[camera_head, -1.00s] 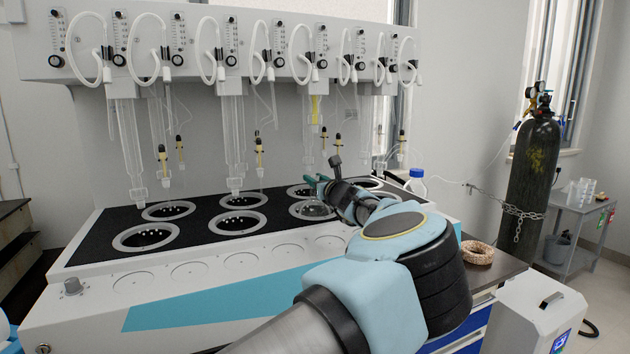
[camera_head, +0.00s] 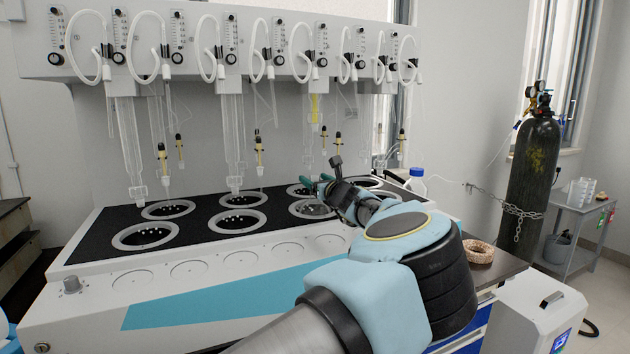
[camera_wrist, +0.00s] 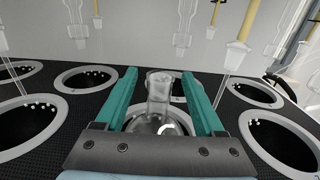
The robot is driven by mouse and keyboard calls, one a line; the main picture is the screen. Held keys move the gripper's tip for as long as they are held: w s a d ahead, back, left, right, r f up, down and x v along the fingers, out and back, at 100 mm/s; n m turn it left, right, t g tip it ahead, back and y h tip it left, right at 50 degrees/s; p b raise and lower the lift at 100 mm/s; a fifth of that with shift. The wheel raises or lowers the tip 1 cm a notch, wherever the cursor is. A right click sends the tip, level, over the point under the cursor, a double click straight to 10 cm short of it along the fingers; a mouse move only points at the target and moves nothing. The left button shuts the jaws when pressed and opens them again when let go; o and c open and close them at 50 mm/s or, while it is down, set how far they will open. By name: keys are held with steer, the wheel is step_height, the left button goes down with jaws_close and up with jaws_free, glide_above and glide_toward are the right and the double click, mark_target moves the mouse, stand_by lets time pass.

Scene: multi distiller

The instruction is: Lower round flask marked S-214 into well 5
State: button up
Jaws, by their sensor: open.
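The clear round flask (camera_wrist: 158,88) stands between the two green fingers of my gripper (camera_wrist: 160,76) in the wrist view. The fingers are open, with a gap on each side of its neck. Its round body sits low within a well's pale ring, partly hidden by my gripper's base. In the head view the flask (camera_head: 314,210) is a faint clear shape at the third front-row well, below my gripper (camera_head: 318,185). No S-214 mark or well number is readable. I cannot tell whether the flask rests on the well's bottom.
Other wells, including one at front left (camera_head: 147,237) and one at front middle (camera_head: 238,222), look empty of flasks. Glass tubes (camera_head: 232,140) and yellow-capped pieces hang above the black deck.

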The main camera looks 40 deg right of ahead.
steer(key=b+v, duration=0.2)
steer(key=v, duration=0.7)
steer(key=shift+f+b, duration=0.1)
steer(key=shift+b, duration=0.3)
steer(key=shift+s+a, duration=0.25)
steer(key=shift+s, duration=0.4)
